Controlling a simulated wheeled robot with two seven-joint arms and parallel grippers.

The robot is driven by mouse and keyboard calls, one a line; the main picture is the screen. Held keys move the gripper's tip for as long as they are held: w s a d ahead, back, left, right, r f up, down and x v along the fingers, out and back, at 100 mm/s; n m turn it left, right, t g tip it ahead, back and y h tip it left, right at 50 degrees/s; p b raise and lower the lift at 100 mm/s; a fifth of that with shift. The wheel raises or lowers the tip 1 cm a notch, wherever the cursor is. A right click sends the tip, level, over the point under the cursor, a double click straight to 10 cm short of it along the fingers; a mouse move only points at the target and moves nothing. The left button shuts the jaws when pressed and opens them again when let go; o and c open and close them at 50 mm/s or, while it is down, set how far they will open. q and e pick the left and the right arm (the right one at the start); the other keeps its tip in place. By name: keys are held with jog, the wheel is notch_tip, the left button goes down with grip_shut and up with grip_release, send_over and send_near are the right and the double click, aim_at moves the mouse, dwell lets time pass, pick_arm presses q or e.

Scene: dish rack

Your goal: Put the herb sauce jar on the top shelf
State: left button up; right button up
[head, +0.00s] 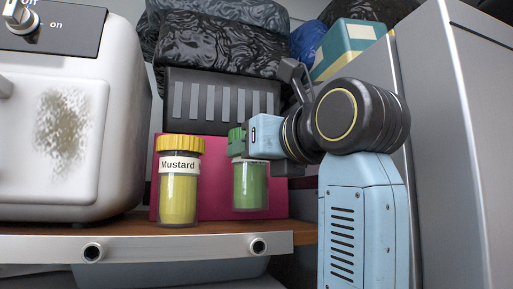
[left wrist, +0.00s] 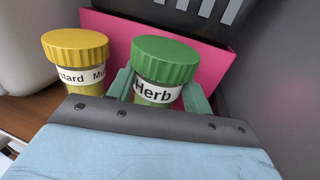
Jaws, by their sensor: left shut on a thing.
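The herb sauce jar (head: 250,187) has a green lid and green contents. In the left wrist view its label reads "Herb" (left wrist: 155,92). My left gripper (head: 248,140) is shut on it just below the lid, with a finger on each side in the left wrist view (left wrist: 157,90). The jar is upright in front of a pink box. Its base appears slightly above the wooden shelf (head: 300,232). The gripper hides part of the label in the head view. My right gripper is not in view.
A yellow-lidded mustard jar (head: 179,185) stands just left of the herb jar. The pink box (head: 276,204) is behind both. A white appliance (head: 70,120) fills the left side, and a grey cabinet (head: 455,140) stands at right. Black bags (head: 220,45) lie above.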

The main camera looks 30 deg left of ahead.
pick_arm(q)
jog(key=shift+f, duration=0.1)
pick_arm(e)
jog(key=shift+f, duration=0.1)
pick_arm(q)
jog(key=shift+f+b, duration=0.5)
jog(key=shift+f, duration=0.15)
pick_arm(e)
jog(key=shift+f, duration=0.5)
pick_arm(q)
jog(key=shift+f, duration=0.25)
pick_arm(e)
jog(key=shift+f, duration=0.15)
pick_arm(q)
jog(key=o, duration=1.3)
